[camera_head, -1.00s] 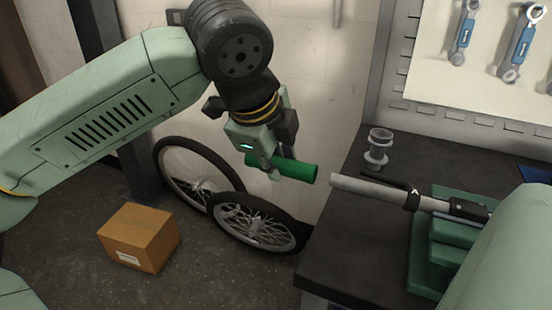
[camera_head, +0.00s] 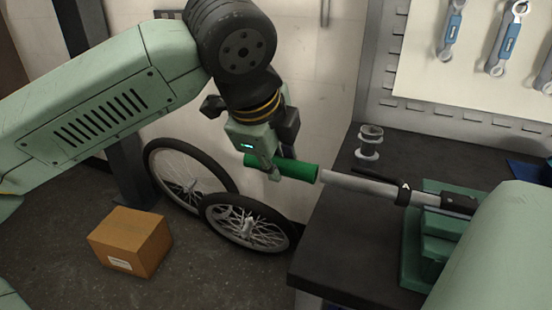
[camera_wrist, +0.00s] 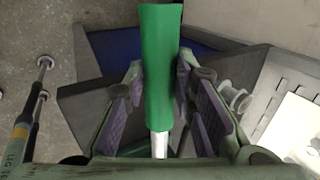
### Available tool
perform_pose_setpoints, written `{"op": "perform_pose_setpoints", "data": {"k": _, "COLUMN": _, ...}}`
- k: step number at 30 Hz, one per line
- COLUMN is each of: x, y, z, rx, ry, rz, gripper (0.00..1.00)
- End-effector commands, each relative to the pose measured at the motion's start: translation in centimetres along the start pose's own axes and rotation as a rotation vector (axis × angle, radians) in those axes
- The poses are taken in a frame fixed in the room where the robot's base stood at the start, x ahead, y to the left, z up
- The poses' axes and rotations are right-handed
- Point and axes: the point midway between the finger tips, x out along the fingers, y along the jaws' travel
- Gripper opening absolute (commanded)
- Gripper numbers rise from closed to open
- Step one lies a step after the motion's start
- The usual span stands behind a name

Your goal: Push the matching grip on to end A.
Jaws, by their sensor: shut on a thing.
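My gripper (camera_head: 268,168) is shut on a green grip (camera_head: 298,170), a hollow tube held nearly level. In the wrist view the grip (camera_wrist: 161,70) lies between both fingers. The silver bar end (camera_head: 345,182) marked A points left from a clamp, in line with the grip. The grip's open right end meets the tip of the bar; I cannot tell whether the tip is inside. In the wrist view the bar (camera_wrist: 160,144) shows just below the grip's near end. A black lever (camera_head: 376,174) sits along the bar near the A mark.
The bar's green clamp stand (camera_head: 418,250) stands on a dark bench (camera_head: 335,240). A clear spool-like part (camera_head: 369,142) stands behind the bar. Wrenches (camera_head: 503,45) hang on a board at the back. Two wheels (camera_head: 247,222) and a cardboard box (camera_head: 130,240) are on the floor.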

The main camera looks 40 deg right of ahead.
Motion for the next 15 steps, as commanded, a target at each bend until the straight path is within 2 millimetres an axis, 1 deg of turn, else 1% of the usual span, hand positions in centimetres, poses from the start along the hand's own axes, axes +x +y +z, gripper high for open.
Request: {"op": "perform_pose_setpoints", "data": {"k": 15, "x": 0.1, "y": 0.0, "z": -1.4, "rx": 0.001, "ry": -0.001, "rz": 0.000, "gripper": 0.00}}
